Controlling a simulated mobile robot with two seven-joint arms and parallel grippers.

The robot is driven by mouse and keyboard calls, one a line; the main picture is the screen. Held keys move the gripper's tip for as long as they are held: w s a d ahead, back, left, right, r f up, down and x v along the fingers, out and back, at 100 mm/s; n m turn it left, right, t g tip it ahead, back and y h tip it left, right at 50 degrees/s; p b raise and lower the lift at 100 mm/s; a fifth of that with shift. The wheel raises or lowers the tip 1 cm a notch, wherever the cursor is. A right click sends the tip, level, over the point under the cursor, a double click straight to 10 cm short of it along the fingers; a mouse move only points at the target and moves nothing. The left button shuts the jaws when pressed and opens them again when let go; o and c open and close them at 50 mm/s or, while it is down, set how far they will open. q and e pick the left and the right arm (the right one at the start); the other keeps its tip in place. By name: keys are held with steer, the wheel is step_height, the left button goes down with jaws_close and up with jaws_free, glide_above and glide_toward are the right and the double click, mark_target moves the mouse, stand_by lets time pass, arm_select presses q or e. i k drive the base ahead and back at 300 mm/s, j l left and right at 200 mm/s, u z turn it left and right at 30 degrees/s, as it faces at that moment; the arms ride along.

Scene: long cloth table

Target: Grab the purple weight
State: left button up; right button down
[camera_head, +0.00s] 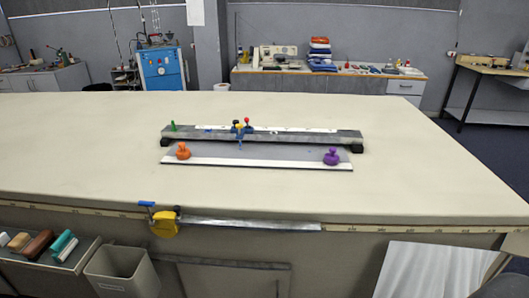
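The purple weight (331,157) stands upright near the right end of a flat grey and white strip on the long cloth table (420,170). It has a wide round base and a smaller knob on top. Nothing touches it from above. Neither of my grippers shows in the head view, so I cannot see whether either is open or shut.
An orange weight (183,151) stands at the strip's left end. Behind the strip lies a long grey rail (290,136) with a blue, yellow and red device (240,128). A yellow tool (165,224) hangs on the front edge. The tabletop right of the purple weight is clear.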

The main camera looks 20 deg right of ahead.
mark_target(332, 159)
steer(key=i+j+z, duration=0.1)
steer(key=i+j, duration=0.25)
steer(key=z, duration=1.4)
